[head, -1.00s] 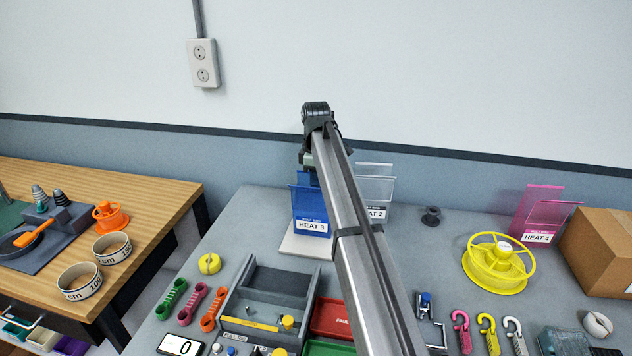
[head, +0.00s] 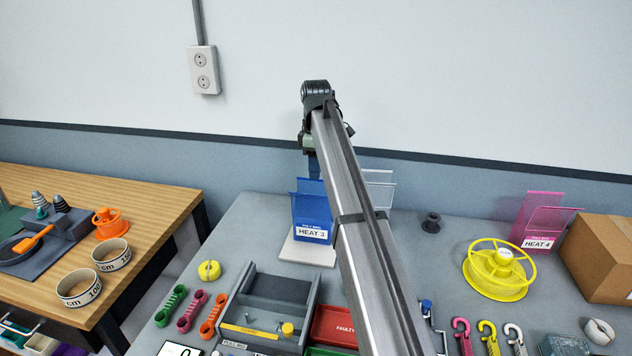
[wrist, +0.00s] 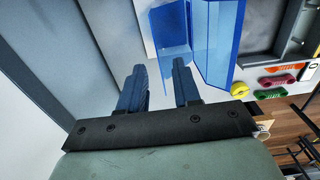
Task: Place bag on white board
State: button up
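The blue translucent bag (head: 311,212), labelled HEAT 3, stands upright on the white board (head: 300,250) on the grey bench. The bag also shows in the wrist view (wrist: 205,40), with a strip of the white board (wrist: 148,40) beside it. My gripper (head: 314,165) is above and behind the bag in the head view, partly hidden by my arm. In the wrist view my gripper (wrist: 159,70) has its two blue fingers apart with nothing between them. The fingers are clear of the bag there.
A clear holder (head: 379,190) stands right of the bag, mostly behind my arm. A pink holder (head: 545,220), yellow reel (head: 497,268) and cardboard box (head: 605,255) are at right. A grey tray (head: 270,310) is in front. The wall is close behind.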

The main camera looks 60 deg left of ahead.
jog(key=shift+r, duration=2.55)
